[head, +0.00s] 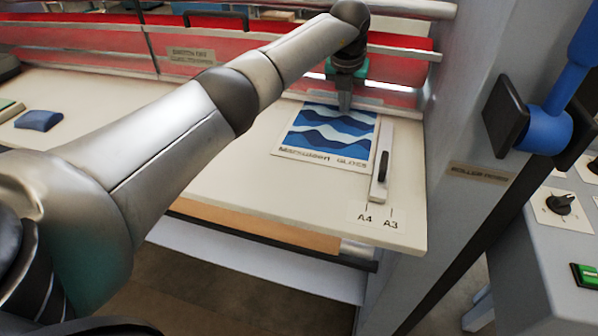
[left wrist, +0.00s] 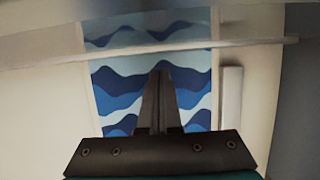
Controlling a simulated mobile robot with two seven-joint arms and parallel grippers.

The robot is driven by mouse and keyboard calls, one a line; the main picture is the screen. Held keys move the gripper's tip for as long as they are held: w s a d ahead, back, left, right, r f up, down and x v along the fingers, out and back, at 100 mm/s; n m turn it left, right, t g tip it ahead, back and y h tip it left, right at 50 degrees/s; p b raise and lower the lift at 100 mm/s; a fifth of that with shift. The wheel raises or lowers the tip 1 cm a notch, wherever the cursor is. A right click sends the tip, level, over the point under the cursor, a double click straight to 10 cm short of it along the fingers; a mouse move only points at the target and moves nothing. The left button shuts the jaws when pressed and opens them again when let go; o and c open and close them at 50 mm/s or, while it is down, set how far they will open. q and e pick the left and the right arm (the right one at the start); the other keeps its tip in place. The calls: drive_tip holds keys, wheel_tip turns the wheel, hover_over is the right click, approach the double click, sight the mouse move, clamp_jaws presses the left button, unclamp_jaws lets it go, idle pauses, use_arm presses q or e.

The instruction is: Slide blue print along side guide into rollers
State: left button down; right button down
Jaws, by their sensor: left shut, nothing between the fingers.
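The blue print (head: 310,137), a white-bordered sheet with blue wave bands, lies flat on the cream feed table with its lettered edge toward me. It also shows in the left wrist view (left wrist: 118,92), where a pale bar crosses in front of its far part. The side guide (head: 381,172), a pale strip with a black handle, lies along the print's right side; a narrow gap shows between them in the left wrist view (left wrist: 231,95). My left gripper (head: 345,106) is shut and empty, pointing down over the far part of the print. Whether its tips touch the sheet is unclear. The rollers are not clearly visible.
Red panels and metal rails (head: 398,95) stand behind the table. A grey side housing (head: 470,120) rises close on the right, with a blue-handled lever (head: 545,130). A blue pad (head: 38,120) lies far left. An A4/A3 label (head: 377,216) is near the front edge.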

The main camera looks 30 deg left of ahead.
use_arm(q)
wheel_tip(320, 180, up, 5)
drive_tip(key=p, duration=0.4)
idle(0.3)
